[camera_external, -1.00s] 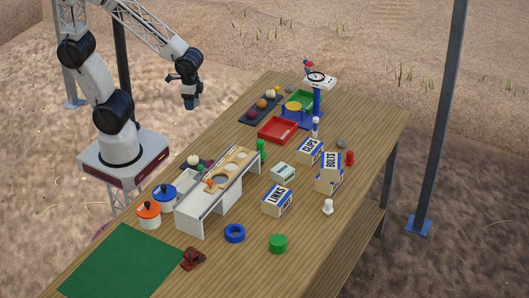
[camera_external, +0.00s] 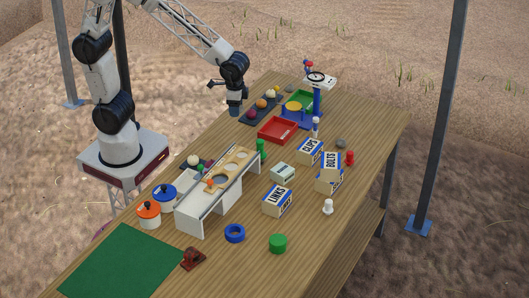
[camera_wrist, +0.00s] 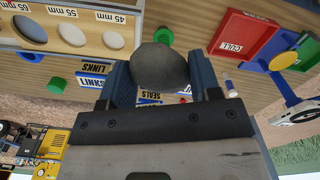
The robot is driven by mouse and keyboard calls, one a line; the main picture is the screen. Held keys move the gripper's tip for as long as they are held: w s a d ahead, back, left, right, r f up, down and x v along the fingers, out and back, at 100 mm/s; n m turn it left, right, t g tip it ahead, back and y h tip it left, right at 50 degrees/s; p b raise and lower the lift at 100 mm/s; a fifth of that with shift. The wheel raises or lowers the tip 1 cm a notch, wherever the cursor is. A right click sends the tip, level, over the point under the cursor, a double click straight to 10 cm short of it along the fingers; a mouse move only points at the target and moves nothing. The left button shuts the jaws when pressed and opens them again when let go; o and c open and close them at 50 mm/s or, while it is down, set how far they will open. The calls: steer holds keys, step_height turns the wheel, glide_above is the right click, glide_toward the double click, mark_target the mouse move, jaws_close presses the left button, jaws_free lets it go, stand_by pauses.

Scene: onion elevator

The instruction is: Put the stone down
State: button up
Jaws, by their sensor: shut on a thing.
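My gripper (camera_external: 235,108) is above the left edge of the table, near the dark tray with several coloured balls. In the wrist view my gripper (camera_wrist: 160,85) is shut on a grey rounded stone (camera_wrist: 160,66), held between its two blue fingers. In the external view the held stone cannot be made out. Another grey stone (camera_external: 341,143) lies on the table right of the red tray, and a further greyish one (camera_external: 290,88) lies near the far end.
The dark ball tray (camera_external: 250,119), red tray (camera_external: 268,136) and blue stand with the scale (camera_external: 317,100) fill the far end. The sizing board (camera_external: 231,168), labelled boxes (camera_external: 277,201) and lidded pots (camera_external: 149,221) stand nearer. A green mat (camera_external: 120,262) is bare at the near left.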

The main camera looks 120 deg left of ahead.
glide_above(283, 169)
step_height(283, 169, down, 3)
steer(key=shift+n, duration=0.3)
steer(key=shift+d+f, duration=0.1)
steer(key=shift+f, duration=2.5)
steer(key=shift+f, duration=0.1)
steer(key=shift+f, duration=3.05)
steer(key=shift+f, duration=1.85)
steer(key=shift+f, duration=0.15)
steer(key=o, duration=1.1)
